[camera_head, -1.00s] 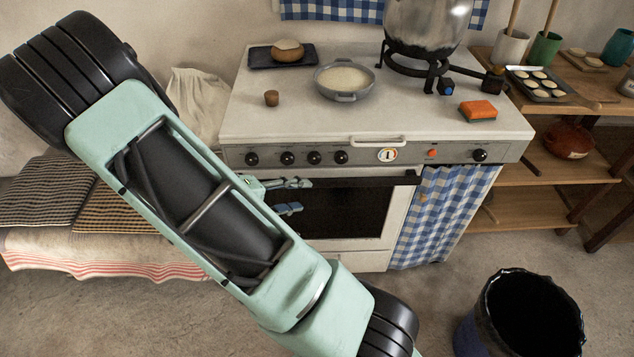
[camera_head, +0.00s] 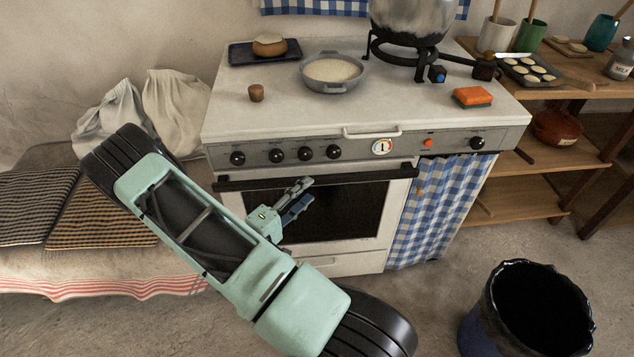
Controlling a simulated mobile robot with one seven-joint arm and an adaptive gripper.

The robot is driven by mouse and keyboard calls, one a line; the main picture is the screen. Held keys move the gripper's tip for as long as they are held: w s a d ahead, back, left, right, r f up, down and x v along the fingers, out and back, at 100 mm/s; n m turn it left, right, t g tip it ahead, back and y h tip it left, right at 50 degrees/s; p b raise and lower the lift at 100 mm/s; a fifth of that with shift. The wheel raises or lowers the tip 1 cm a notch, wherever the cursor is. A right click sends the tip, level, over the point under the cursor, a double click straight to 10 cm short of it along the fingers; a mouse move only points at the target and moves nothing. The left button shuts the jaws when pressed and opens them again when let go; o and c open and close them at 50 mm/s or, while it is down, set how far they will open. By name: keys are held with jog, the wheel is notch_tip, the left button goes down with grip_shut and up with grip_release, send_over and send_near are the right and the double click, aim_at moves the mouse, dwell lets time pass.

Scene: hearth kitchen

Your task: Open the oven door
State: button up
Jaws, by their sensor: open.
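The oven door (camera_head: 393,221) is white with a dark glass window and looks shut. Its long black handle bar (camera_head: 350,177) runs along the top edge of the door. My gripper (camera_head: 303,196) is open and empty, in front of the window's left part. Its fingers point up and right, just below the handle in the picture. I cannot tell how far it stands off the door, but I see no grasp on the handle. My arm covers the door's lower left part.
A dark bin (camera_head: 480,328) stands on the floor at lower right. The floor before the stove is partly clear.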

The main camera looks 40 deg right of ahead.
aim_at(316, 183)
jog(key=shift+x, duration=2.8)
grip_shut()
